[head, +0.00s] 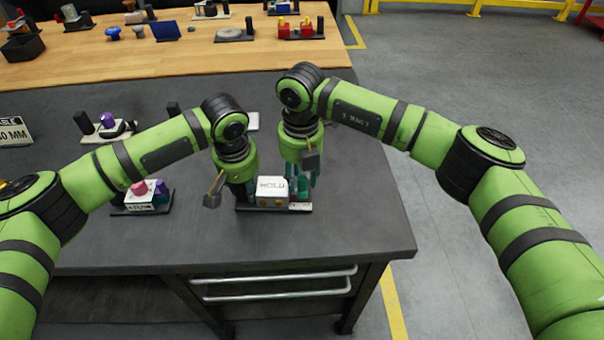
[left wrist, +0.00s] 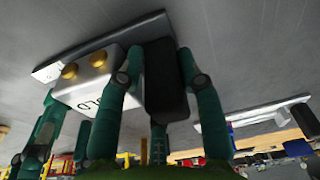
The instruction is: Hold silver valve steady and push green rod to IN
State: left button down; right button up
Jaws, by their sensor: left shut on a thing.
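The silver valve (head: 271,189) is a pale block marked HOLD with two gold knobs on its front, on a dark base plate near the table's front edge. It shows tilted in the left wrist view (left wrist: 92,77). My left gripper (head: 243,190) is shut on the black post (left wrist: 166,85) at the left end of the same plate. My right gripper (head: 303,183) points down at the valve's right side. A green piece (head: 303,190), seemingly the rod, is there among its teal fingers. Whether these fingers grip it is unclear.
A similar unit with pink and purple parts (head: 148,196) stands to the left on the grey table (head: 345,225). Another unit with a purple part (head: 107,125) is behind it. Several devices stand on the wooden table (head: 120,62) at the back. The grey table's right side is clear.

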jog(key=shift+a, duration=0.15)
jog(key=shift+d, duration=0.5)
jog(key=d, duration=0.3)
jog(key=shift+d+r, duration=0.35)
jog(key=shift+r, duration=0.05)
notch_tip(320, 180, up, 11)
jog(key=w+a+r+n+t+y, duration=0.1)
jog(key=w+a+r+y, duration=0.15)
jog(key=a+y, duration=0.35)
jog(key=w+a+r+n+t+y, duration=0.1)
jog(key=w+a+r+y, duration=0.1)
jog(key=w+a+y, duration=0.4)
jog(key=w+d+f+m+t+y, duration=0.1)
jog(key=w+d+f+m+t, duration=0.2)
jog(key=w+d+m+t, duration=0.8)
jog(key=w+d+f+m+t+h, duration=0.1)
jog(key=d+f+h, duration=0.3)
jog(key=d, duration=0.5)
jog(key=w+d+f+m+t+h, duration=0.1)
jog(key=d+f+t+h, duration=0.3)
jog(key=d, duration=0.5)
jog(key=shift+f+m, duration=0.85)
jog(key=shift+m, duration=0.05)
